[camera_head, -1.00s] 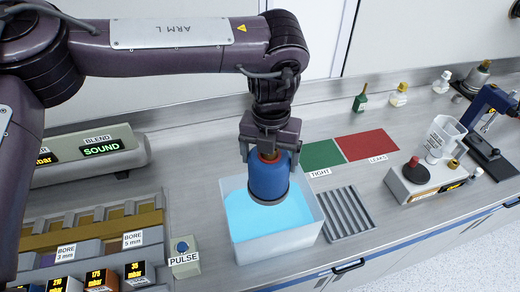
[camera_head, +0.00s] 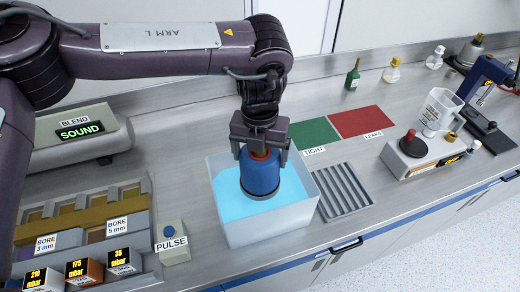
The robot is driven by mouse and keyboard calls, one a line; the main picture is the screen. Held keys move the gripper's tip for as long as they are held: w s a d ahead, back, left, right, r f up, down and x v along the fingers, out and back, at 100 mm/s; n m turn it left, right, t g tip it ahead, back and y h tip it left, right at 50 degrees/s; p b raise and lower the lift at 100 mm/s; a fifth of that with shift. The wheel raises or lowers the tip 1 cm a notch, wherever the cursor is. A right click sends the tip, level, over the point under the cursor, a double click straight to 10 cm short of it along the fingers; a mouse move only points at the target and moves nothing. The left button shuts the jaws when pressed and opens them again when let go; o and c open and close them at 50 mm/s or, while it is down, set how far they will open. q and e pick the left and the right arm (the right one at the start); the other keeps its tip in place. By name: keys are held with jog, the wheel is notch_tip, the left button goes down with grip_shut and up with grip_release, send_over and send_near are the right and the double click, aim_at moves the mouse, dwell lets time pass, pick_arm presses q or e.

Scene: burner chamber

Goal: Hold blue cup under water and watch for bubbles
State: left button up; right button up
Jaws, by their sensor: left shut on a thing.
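The blue cup (camera_head: 261,175) is upright with a dark band at its lower end and an orange-red part at its top. My left gripper (camera_head: 260,150) is shut on it from above, with a finger on each side. The cup is inside the outline of a whitish, open-topped tank (camera_head: 268,226) of bright blue water (camera_head: 229,194). Its lower end is at or close to the water surface; I cannot tell how deep it is. No bubbles can be made out. My right gripper is not in view.
A grooved rack (camera_head: 343,190) stands right of the tank. Behind are a green TIGHT mat (camera_head: 313,133) and a red LEAKS mat (camera_head: 362,121). A PULSE button box (camera_head: 172,243) and labelled mbar blocks (camera_head: 84,270) are at left. A gauge box (camera_head: 424,155) stands at right.

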pick_arm(q)
jog(key=shift+f+b, duration=1.75)
jog(key=shift+f, duration=1.05)
jog(key=shift+f+b, duration=1.4)
jog(key=shift+f, duration=0.7)
jog(key=shift+f+b, duration=0.3)
jog(key=shift+f, duration=0.25)
